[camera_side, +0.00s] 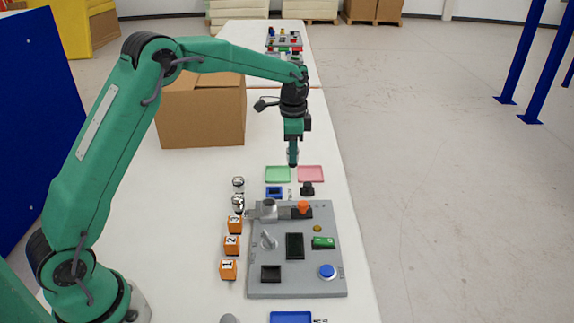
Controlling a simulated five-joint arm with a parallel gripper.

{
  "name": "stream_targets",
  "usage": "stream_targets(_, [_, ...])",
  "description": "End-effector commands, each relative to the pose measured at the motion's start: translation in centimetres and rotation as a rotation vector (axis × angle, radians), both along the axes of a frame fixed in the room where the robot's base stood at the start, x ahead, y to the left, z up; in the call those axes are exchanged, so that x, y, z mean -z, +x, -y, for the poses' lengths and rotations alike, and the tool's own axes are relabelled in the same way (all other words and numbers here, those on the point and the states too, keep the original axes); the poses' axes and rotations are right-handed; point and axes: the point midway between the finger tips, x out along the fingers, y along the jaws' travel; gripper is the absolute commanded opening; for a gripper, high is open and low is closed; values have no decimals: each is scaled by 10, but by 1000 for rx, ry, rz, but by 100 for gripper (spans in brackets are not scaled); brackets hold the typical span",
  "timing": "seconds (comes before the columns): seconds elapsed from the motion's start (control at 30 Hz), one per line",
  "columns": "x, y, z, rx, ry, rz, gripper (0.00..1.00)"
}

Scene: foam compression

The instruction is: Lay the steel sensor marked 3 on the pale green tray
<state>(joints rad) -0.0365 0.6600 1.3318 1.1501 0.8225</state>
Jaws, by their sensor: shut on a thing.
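My gripper (292,162) points down above the area just right of the pale green tray (278,174). It is shut on a small steel-coloured piece, which looks like a steel sensor; it is mostly hidden by the jaws and its mark cannot be read. The pale green tray lies flat on the white table and looks empty. Two other shiny steel pieces stand on the table left of the grey board, one at the back (238,183) and one nearer (238,200); their marks are too small to read.
A pink tray (311,174) lies right of the green one. Orange blocks marked 3 (235,224), 2 (231,244) and 1 (228,268) line the left of the grey board (262,289). A cardboard box (202,115) stands behind left. A blue tray (290,317) is at the front.

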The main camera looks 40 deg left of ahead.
Motion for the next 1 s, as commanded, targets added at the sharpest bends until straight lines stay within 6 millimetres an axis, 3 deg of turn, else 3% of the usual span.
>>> stream_targets(0.53, [51, 29, -81, -3, 0, 0, 0])
stream_targets(0.73, [59, 34, -93, -1, 0, 1, 0])
stream_targets(1.0, [63, 34, -93, 0, 0, 0, 0])
